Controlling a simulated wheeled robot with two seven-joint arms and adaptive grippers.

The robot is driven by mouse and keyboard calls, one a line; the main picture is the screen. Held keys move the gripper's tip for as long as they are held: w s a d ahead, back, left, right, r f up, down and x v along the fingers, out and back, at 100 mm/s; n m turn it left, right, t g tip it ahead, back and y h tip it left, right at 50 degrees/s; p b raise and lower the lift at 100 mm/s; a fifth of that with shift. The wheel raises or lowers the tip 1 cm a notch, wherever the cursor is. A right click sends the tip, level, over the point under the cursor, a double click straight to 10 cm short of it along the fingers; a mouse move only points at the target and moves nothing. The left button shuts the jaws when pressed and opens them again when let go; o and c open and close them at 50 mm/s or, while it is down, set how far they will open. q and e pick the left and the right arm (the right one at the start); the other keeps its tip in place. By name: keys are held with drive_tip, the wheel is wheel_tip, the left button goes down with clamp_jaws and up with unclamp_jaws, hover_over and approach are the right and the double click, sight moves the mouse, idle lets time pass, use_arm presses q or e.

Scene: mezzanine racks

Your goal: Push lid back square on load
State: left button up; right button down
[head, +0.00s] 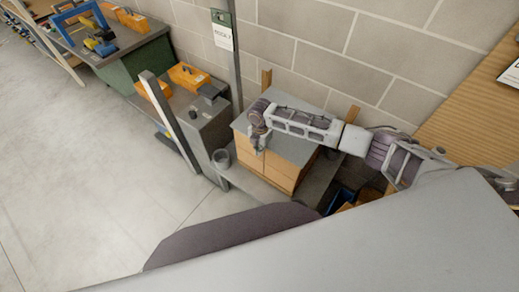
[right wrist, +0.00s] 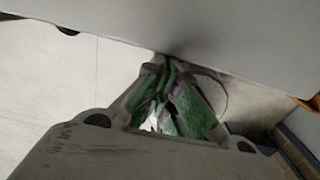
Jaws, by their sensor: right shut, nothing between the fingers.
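In the head view, a grey lid (head: 291,151) lies on top of a load of tan cardboard boxes (head: 281,173) against the block wall. My right arm reaches across the lid from the right and hides part of it. My right gripper (head: 257,147) points down at the lid's left front edge. It is shut and empty; I cannot tell whether it touches the lid or boxes. In the right wrist view, the green-padded fingers (right wrist: 168,103) are close together beneath a broad grey surface that I cannot identify for sure. My left gripper is not in view.
A small grey round container (head: 221,158) stands left of the load. A bench with orange bins (head: 188,76) and an upright grey post (head: 170,125) stand farther left. Open concrete floor (head: 80,170) lies at the left.

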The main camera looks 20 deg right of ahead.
drive_tip(key=shift+s+a, duration=0.1)
wheel_tip(320, 180, up, 10)
drive_tip(key=s+a+p, duration=0.1)
drive_tip(key=s+a, duration=0.1)
drive_tip(key=a, duration=0.1)
drive_tip(key=shift+s, duration=0.15)
idle(0.8)
idle(0.4)
